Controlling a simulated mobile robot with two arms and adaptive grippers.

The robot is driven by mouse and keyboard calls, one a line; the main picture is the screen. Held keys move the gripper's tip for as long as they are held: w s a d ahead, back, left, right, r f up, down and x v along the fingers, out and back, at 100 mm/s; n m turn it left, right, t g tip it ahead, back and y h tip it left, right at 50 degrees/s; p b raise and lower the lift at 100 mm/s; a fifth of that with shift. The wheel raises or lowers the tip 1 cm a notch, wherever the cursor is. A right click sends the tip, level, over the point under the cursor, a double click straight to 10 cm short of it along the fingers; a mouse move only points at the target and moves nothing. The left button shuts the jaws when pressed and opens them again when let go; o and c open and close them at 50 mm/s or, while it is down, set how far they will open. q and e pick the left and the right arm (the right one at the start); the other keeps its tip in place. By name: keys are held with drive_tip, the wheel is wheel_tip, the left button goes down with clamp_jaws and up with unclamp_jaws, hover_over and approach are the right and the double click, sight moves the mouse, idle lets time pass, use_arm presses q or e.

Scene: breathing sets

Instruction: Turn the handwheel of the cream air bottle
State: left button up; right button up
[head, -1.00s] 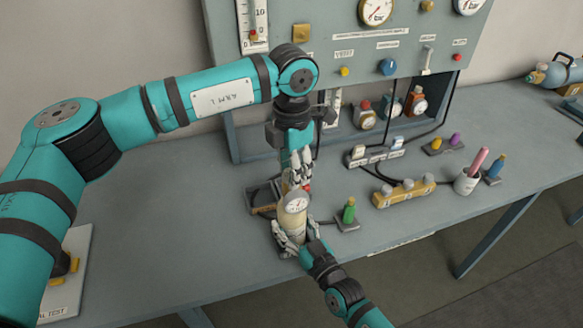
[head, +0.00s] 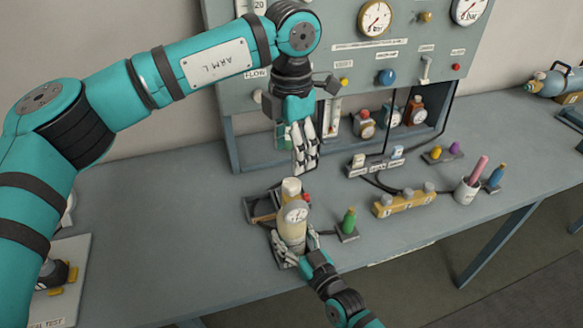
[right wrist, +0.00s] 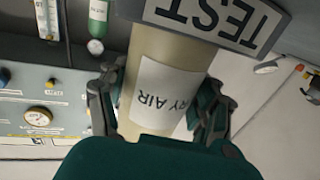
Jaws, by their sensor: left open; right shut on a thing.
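The cream air bottle (head: 292,232) stands upright on the bench, with a round gauge on its upper front and a pale top (head: 291,186). A small red part (head: 306,197) shows beside the top. My right gripper (head: 294,250) is shut on the bottle's body from the front. In the right wrist view the bottle (right wrist: 165,75) sits between the two fingers (right wrist: 160,108), its label partly readable as "RY AIR". My left gripper (head: 305,165) is open and empty, pointing down above and slightly right of the bottle's top, apart from it.
A tray (head: 262,207) lies behind the bottle at left. A small green bottle (head: 348,221) stands close on its right. A yellow manifold block (head: 404,201), a white cup (head: 467,190) and a gauge panel (head: 350,62) are further off.

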use_arm(q)
wheel_tip(320, 180, up, 4)
hover_over(292, 183)
drive_tip(key=shift+w+a, duration=0.1)
idle(4.5)
wheel_tip(292, 183, down, 12)
drive_tip(key=m, duration=1.8)
drive_tip(key=shift+c, duration=0.2)
drive_tip(key=c, duration=1.1)
